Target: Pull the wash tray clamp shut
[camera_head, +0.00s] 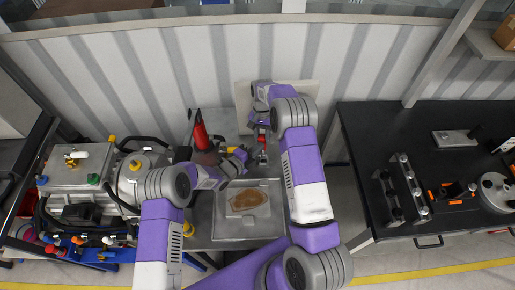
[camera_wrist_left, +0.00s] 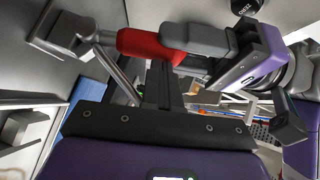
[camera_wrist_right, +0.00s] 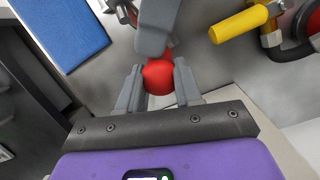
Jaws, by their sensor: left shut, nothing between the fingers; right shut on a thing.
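The clamp's red handle (camera_head: 263,155) is at the back of the wash tray (camera_head: 272,222). My right gripper (camera_head: 262,137) is shut on it. In the right wrist view the red handle end (camera_wrist_right: 158,78) sits between the grey fingers of my right gripper (camera_wrist_right: 158,88). In the left wrist view the red handle (camera_wrist_left: 150,43) lies roughly level, with metal links of the clamp (camera_wrist_left: 72,38) at its far end. My left gripper (camera_head: 242,153) is shut and empty, just left of the handle; its dark fingers (camera_wrist_left: 160,85) show below the handle. The arms hide part of the clamp.
A brown part (camera_head: 248,200) lies in the tray. A red cylinder (camera_head: 200,130) stands behind my left forearm. The drive unit (camera_head: 90,175) is at the left. A black bench (camera_head: 400,125) with tools stands at the right. A yellow-handled part (camera_wrist_right: 238,27) shows in the right wrist view.

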